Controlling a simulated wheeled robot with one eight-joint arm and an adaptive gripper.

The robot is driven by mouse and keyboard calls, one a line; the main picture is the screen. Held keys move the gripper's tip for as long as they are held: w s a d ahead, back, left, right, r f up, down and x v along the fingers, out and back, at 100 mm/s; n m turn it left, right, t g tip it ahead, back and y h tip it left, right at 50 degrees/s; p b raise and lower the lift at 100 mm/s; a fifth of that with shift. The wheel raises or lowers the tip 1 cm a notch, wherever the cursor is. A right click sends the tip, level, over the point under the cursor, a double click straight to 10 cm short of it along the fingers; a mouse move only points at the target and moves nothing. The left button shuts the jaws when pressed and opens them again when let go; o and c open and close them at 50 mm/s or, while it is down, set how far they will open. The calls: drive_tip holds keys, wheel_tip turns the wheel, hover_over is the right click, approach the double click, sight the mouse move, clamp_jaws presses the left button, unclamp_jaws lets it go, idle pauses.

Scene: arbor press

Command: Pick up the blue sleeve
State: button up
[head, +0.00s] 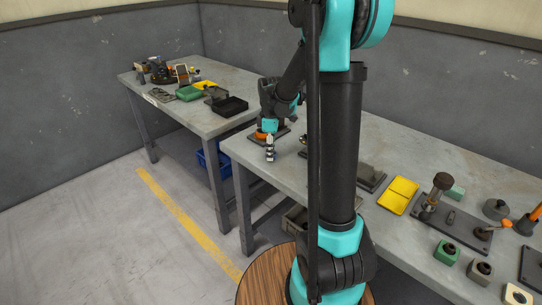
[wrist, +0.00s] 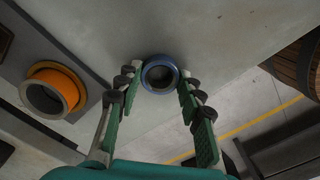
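The blue sleeve (wrist: 160,74) is a short round ring with an open bore, seen end-on in the wrist view. My gripper (wrist: 160,82) has one finger on each side of it, and the green pads appear to touch its wall near the fingertips. In the head view my gripper (head: 270,153) points down by the near left corner of the right-hand bench. The sleeve is not clear there, hidden or too small. I cannot tell whether it rests on the bench or hangs just above it.
An orange ring (wrist: 57,86) sits on a dark plate left of my gripper. The bench edge and floor lie close on the right in the wrist view.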

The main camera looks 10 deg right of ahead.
drive_tip(key=c, duration=0.6)
drive_tip(key=shift+c, duration=0.3)
